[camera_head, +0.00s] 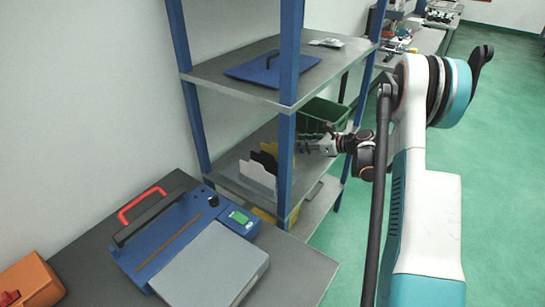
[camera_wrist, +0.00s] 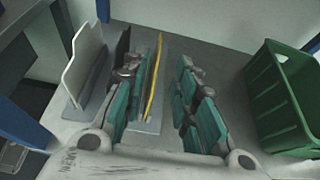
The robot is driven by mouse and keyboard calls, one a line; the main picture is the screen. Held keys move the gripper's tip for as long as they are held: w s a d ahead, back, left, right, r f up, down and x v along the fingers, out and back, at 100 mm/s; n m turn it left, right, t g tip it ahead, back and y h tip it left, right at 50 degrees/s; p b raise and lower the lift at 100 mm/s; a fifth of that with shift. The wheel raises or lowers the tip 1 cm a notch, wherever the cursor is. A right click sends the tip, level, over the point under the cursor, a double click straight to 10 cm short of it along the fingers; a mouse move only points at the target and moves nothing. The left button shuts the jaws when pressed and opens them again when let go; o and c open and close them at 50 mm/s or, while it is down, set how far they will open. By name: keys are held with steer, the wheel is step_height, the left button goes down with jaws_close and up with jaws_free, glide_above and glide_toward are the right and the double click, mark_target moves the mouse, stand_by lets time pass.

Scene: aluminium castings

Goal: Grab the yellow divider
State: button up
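The yellow divider (camera_wrist: 154,78) stands upright on a shelf in the wrist view, seen nearly edge-on. It shows between the two fingers of my gripper (camera_wrist: 162,82), close beside the left finger, with a wide gap to the right finger. Whether the left finger touches it I cannot tell. My gripper is open and holds nothing. In the head view the yellow divider (camera_head: 270,149) is partly hidden by the black divider and the blue post, and my gripper (camera_head: 304,146) reaches in from the right.
A black divider (camera_wrist: 122,46) and a white divider (camera_wrist: 83,68) stand left of the yellow one. A green crate (camera_wrist: 284,112) is on the right. Blue shelf posts (camera_head: 287,120) and the upper shelf (camera_head: 215,76) bound the space. Bare shelf lies between yellow divider and crate.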

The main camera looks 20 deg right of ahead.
mark_target(277, 145)
steer(key=b+x, duration=0.1)
steer(key=x, duration=0.7)
steer(key=shift+w+a+f+b, duration=0.1)
steer(key=shift+w+f+b, duration=0.1)
steer(key=shift+b, duration=0.2)
steer(key=b+x, duration=0.1)
steer(key=x, duration=0.1)
steer(key=b+x, duration=0.1)
steer(key=x, duration=0.2)
steer(key=shift+f, duration=0.3)
jaws_close()
